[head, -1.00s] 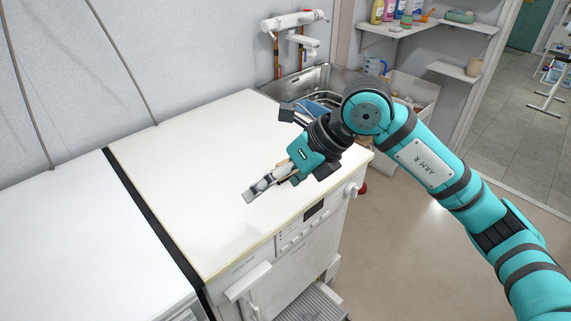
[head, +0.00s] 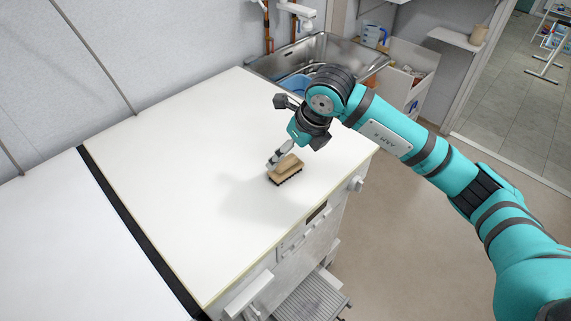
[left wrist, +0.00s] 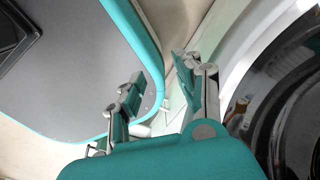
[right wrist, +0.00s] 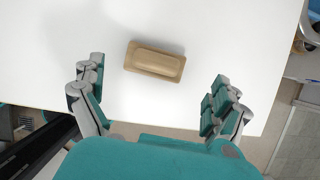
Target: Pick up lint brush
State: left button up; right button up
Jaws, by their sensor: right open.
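The lint brush (head: 286,168) has a tan wooden back and dark bristles. It lies bristles down on the white worktop (head: 215,150), near the front right edge. In the right wrist view the brush (right wrist: 155,61) lies crosswise, ahead of and between the open fingers, apart from both. My right gripper (head: 279,158) is at the brush's far side in the head view, partly overlapping it, and is empty. It also shows in the right wrist view (right wrist: 158,95). My left gripper (left wrist: 158,92) shows only in the left wrist view, with its fingers apart and nothing between them.
A metal sink (head: 322,55) with a blue item in it stands behind the worktop at the back right. A dark gap (head: 130,220) separates the worktop from another white surface at left. The worktop around the brush is clear. A round machine door (left wrist: 285,100) is beside my left gripper.

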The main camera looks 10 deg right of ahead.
aim_at(288, 162)
jog(key=shift+x, duration=0.85)
jog(key=x, duration=0.1)
jog(key=p+x, duration=0.1)
jog(key=x, duration=0.1)
jog(key=shift+s+a+f+p, duration=0.1)
jog(key=shift+s+f+p, duration=0.05)
jog(key=shift+f+p, duration=0.25)
jog(key=shift+a+f, duration=0.1)
jog(key=shift+f, duration=0.5)
pick_arm(q)
jog(key=shift+w+r, duration=0.9)
jog(key=shift+r, duration=0.15)
pick_arm(e)
jog(key=c, duration=1)
jog(key=shift+r, duration=0.1)
